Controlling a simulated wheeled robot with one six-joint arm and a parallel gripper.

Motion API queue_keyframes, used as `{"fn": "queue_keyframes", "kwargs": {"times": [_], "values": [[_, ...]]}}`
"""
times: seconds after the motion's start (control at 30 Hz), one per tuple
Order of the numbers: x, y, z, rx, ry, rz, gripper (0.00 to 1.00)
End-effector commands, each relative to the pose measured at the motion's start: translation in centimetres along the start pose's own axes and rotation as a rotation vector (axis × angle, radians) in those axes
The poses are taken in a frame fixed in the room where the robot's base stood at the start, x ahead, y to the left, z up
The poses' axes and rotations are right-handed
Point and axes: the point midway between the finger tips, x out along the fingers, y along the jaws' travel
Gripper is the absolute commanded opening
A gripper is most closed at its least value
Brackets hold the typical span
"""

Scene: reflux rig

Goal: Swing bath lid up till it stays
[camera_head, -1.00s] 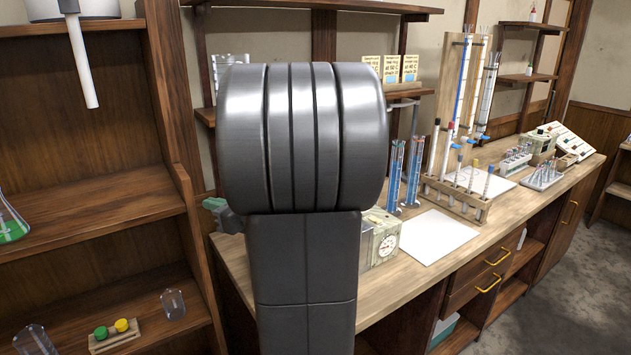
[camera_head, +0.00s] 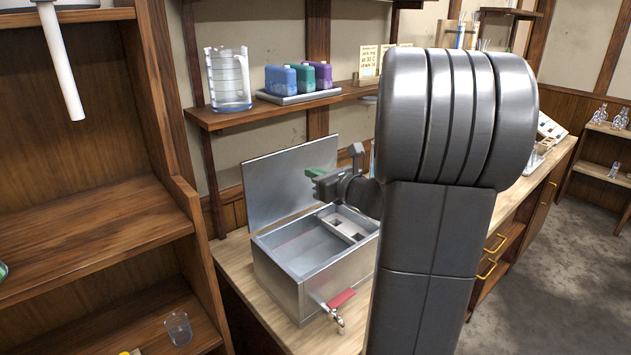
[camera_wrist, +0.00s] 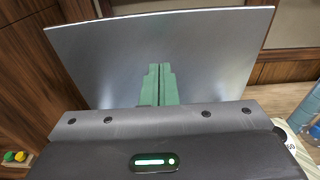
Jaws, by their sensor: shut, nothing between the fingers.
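The bath (camera_head: 283,283) is an open metal box on the bench, with a tap with a red handle (camera_head: 341,298) at its front. Its lid (camera_head: 290,180) is a flat metal sheet standing up at the bath's back edge, leaning slightly backward. My gripper (camera_head: 314,173) is at the right edge of the lid in the head view, above the bath. In the wrist view, the lid (camera_wrist: 215,50) fills the space ahead of my gripper (camera_wrist: 158,68). Its green fingers are together and empty in front of the lid; I cannot tell whether they touch it.
A shelf (camera_head: 240,117) above the lid holds a glass beaker (camera_head: 228,80) and a tray of coloured bottles (camera_head: 298,80). A wooden shelf unit (camera_head: 90,220) stands to the left. My arm hides the bench right of the bath.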

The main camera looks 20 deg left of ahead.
Motion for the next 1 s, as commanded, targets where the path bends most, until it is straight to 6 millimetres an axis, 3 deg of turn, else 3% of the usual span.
{"fn": "queue_keyframes", "kwargs": {"times": [0.9, 1.0], "values": [[7.2, 0.0, 0.6, 0.000, 0.001, 0.001, 0.00], [7.1, 0.0, 0.7, 0.000, 0.000, -0.001, 0.00]]}}
